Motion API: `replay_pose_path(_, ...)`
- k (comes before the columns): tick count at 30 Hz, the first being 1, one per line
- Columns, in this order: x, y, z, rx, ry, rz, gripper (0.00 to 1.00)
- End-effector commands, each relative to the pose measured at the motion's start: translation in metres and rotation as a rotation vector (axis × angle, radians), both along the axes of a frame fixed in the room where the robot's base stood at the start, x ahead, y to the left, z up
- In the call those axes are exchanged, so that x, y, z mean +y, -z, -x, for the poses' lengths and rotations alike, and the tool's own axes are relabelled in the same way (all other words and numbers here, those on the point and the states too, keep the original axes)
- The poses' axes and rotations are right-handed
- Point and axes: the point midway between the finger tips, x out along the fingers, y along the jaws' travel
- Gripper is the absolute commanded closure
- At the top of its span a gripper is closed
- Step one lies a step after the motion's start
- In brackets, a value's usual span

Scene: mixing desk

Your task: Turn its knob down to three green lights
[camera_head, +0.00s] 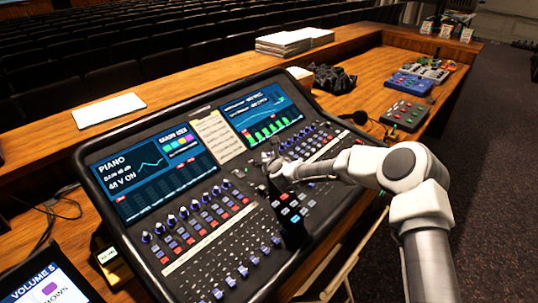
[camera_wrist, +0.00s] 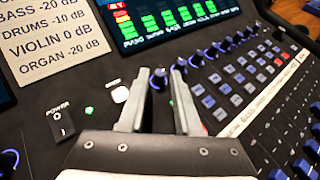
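The mixing desk (camera_head: 190,240) fills the middle of the head view. In the wrist view a dark blue knob (camera_wrist: 158,79) stands just below the right screen, between my gripper's two fingertips (camera_wrist: 160,76). A thin gap shows beside the knob, and I cannot tell whether either finger touches it. A small green light (camera_wrist: 171,102) glows below the knob, by the right finger. The right screen (camera_wrist: 175,18) shows several columns of green bars. In the head view my gripper (camera_head: 270,168) hangs over the desk below that screen; the knob is too small to make out there.
A paper list (camera_wrist: 45,40) of instruments and dB values lies left of the screen. A row of blue knobs (camera_wrist: 224,46), lit buttons and faders is at the right. A power switch (camera_wrist: 61,124) is at the left. A microphone (camera_head: 360,118) stands behind the desk's right edge.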

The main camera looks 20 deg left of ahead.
Motion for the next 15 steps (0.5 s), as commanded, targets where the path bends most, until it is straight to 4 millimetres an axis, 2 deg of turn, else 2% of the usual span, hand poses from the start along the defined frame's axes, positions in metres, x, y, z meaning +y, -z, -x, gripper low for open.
replay_pose_path(7,0.0069,0.0058,-0.0114,0.0,0.0,0.001,0.68)
replay_pose_path(15,0.0076,0.0064,-0.0126,0.001,-0.001,0.001,0.68)
